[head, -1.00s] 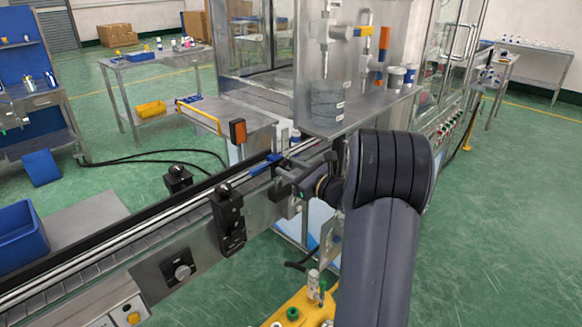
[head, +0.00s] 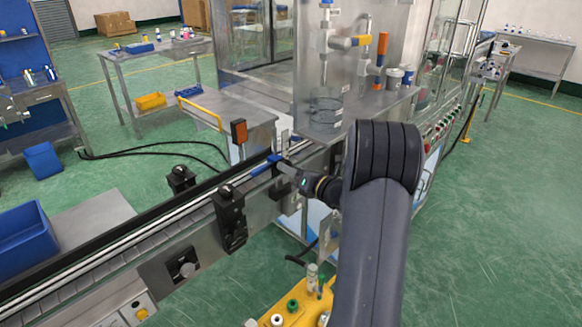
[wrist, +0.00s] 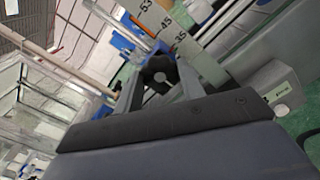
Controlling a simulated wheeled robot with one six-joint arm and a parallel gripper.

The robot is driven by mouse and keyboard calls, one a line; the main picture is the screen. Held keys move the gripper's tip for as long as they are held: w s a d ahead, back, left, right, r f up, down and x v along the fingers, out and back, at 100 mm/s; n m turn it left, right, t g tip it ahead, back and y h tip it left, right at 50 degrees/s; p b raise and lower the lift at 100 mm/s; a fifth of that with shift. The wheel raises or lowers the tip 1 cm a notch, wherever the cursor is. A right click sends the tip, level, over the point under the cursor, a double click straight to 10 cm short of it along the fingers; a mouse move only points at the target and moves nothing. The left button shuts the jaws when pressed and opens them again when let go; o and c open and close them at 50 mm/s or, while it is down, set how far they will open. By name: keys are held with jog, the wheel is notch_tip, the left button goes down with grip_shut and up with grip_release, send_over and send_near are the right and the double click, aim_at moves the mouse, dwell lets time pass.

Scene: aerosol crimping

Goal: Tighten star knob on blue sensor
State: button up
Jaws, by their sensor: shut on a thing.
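The blue sensor (head: 273,160) is at the conveyor's guide rail, at the far end of the line in the head view. A blue part (wrist: 141,52) also shows behind the knob in the wrist view. The black star knob (wrist: 159,72), with a pale round centre, sits between my fingertips in the wrist view. My gripper (head: 286,170) reaches in from the right, close beside the blue sensor, and is shut on the knob. In the head view the knob is too small and hidden to make out.
A scale plate (wrist: 160,22) with numbers stands just behind the knob. The conveyor (head: 130,240) runs to the lower left, with a black bracket (head: 230,215) on its side. A clear-walled machine (head: 330,70) rises behind my arm. A yellow tray (head: 290,305) is below.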

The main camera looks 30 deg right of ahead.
dwell(0.4)
jog(key=o, duration=1)
jog(key=b+v, duration=0.1)
jog(key=v, duration=1)
jog(key=shift+b, duration=0.4)
jog(key=shift+w+a, duration=0.1)
jog(key=shift+w, duration=0.05)
jog(key=p+x, duration=0.1)
jog(key=x, duration=0.9)
jog(key=shift+w+p, duration=0.3)
